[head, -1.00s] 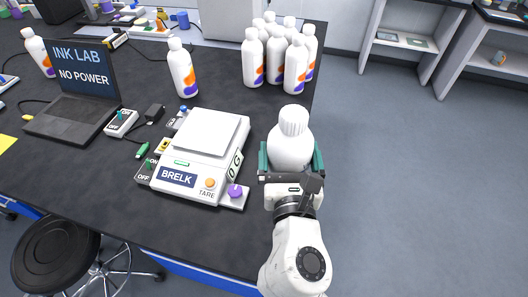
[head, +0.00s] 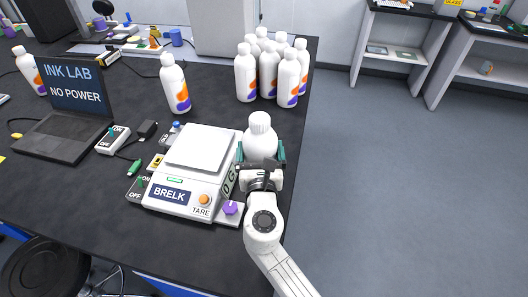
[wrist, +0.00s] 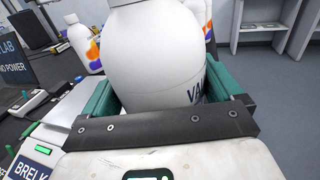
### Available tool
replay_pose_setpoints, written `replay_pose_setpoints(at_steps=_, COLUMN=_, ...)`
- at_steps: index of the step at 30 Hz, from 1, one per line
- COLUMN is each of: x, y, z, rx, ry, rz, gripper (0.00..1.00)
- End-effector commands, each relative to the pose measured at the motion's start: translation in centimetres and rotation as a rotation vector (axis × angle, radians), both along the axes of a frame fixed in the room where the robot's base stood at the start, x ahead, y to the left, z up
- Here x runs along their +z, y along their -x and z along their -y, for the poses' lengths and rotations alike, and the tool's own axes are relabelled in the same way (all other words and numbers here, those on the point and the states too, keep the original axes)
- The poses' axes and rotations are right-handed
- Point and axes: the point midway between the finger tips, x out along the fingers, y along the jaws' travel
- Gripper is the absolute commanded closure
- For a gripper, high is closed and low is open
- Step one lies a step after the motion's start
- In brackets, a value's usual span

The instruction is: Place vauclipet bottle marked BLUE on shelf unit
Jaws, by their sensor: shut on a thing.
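A white bottle with a ribbed white cap (head: 260,138) is held upright in my gripper (head: 261,158), just right of the scale. In the wrist view the bottle (wrist: 155,55) fills the space between the green fingers, and dark letters starting "VA" show at its right side; no colour word is readable. My gripper is shut on it. Two shelf units stand across the floor: one (head: 396,45) at the upper right with flat items on its shelf, another (head: 450,80) further right.
A BRELK scale (head: 190,160) sits close left of my gripper. A cluster of several white bottles (head: 268,72) stands behind it, and a single bottle (head: 175,85) behind the scale. A laptop (head: 65,115) is at left. The floor (head: 400,180) right of the black table is clear.

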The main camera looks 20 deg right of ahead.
Motion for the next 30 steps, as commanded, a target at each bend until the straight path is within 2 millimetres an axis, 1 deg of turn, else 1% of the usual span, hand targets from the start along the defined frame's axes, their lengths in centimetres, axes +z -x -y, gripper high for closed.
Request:
replay_pose_setpoints(at_steps=2, x=0.1, y=-0.3, z=0.0, rx=0.000, ry=-0.001, rz=0.007, gripper=0.90)
replay_pose_setpoints(at_steps=4, x=-0.3, y=-0.6, z=0.0, rx=0.000, ry=-0.001, rz=0.006, gripper=0.90)
replay_pose_setpoints(at_steps=6, x=-1.0, y=-1.0, z=0.0, rx=0.000, ry=-0.001, rz=0.004, gripper=0.90)
replay_pose_setpoints(at_steps=9, x=-2.4, y=-0.8, z=-0.1, rx=0.001, ry=0.001, rz=0.002, gripper=0.90)
replay_pose_setpoints(at_steps=13, x=-3.4, y=-0.8, z=-0.1, rx=0.003, ry=0.000, rz=0.003, gripper=0.90)
replay_pose_setpoints(at_steps=23, x=-3.6, y=-0.8, z=-0.1, rx=0.002, ry=-0.001, rz=0.006, gripper=0.90)
replay_pose_setpoints(at_steps=27, x=-4.0, y=-0.8, z=-0.1, rx=0.002, ry=-0.001, rz=0.006, gripper=0.90)
replay_pose_setpoints(at_steps=28, x=-4.3, y=-0.8, z=0.0, rx=0.002, ry=-0.001, rz=0.000, gripper=0.05)
replay_pose_setpoints(at_steps=30, x=-4.2, y=-0.7, z=0.0, rx=0.002, ry=-0.001, rz=-0.001, gripper=0.00)
